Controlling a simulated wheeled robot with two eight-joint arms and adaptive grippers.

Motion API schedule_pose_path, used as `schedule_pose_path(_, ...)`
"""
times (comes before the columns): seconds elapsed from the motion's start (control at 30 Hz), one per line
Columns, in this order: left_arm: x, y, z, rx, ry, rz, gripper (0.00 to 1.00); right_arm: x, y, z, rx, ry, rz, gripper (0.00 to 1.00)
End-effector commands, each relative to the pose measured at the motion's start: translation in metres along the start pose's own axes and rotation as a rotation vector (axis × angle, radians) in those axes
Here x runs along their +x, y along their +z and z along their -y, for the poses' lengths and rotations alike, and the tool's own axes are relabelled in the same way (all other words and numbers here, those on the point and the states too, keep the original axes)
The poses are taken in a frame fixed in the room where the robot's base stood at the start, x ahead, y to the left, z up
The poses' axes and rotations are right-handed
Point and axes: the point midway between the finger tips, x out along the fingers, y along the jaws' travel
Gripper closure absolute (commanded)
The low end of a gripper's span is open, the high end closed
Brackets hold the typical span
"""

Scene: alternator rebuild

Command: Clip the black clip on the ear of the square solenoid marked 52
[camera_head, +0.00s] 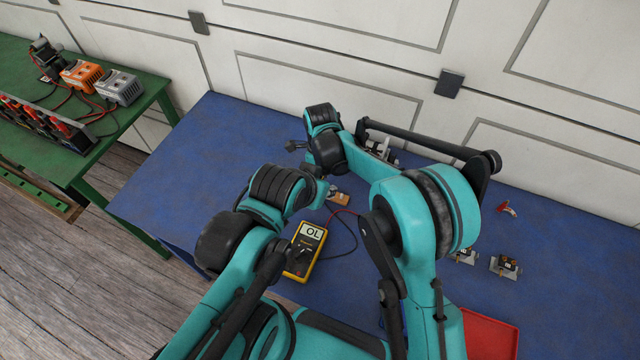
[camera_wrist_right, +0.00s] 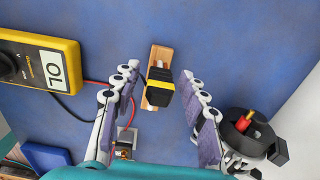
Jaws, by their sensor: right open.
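In the right wrist view my right gripper (camera_wrist_right: 160,74) is open and empty, its fingers spread either side of a wooden strip (camera_wrist_right: 152,98). A black piece with a yellow face (camera_wrist_right: 160,90) lies on the strip; I cannot tell if it is the black clip. The strip also shows in the head view (camera_head: 341,199). Two small square parts on metal plates, (camera_head: 466,257) and (camera_head: 507,265), sit at the right of the table; no number is legible. A similar part (camera_wrist_right: 124,150) shows low in the right wrist view.
A yellow multimeter (camera_head: 305,248) reading OL lies left of the strip, with red and black leads. A black round part with a red post (camera_wrist_right: 240,128) stands right of my right gripper. A red tray (camera_head: 490,335) and small red piece (camera_head: 507,208) are at right. The blue table's left is clear.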

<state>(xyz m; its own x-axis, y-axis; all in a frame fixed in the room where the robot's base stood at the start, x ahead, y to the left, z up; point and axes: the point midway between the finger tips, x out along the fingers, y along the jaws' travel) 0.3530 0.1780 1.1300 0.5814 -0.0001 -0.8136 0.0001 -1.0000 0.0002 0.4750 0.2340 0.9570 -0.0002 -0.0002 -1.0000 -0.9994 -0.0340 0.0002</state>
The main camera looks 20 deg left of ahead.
Motion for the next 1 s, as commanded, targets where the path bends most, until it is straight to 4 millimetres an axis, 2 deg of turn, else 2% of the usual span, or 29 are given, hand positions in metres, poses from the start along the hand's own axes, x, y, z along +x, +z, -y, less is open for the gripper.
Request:
schedule_pose_path(0.1,-0.001,-0.001,0.0,0.0,0.0,0.0,0.69,-0.001,0.0,0.0,0.0,0.0,0.0,0.57)
schedule_pose_path(0.23,-0.001,-0.001,0.0,0.0,0.0,0.0,0.69,-0.001,0.0,0.0,0.0,0.0,0.0,0.91)
schedule_pose_path(0.6,-0.002,-0.002,0.0,0.0,0.0,0.0,0.69,-0.004,0.0,0.0,0.0,0.0,0.0,0.92)
schedule_pose_path(1.0,-0.018,-0.013,0.0,0.0,0.0,0.0,0.69,-0.042,0.0,0.0,0.0,0.0,0.0,0.92)
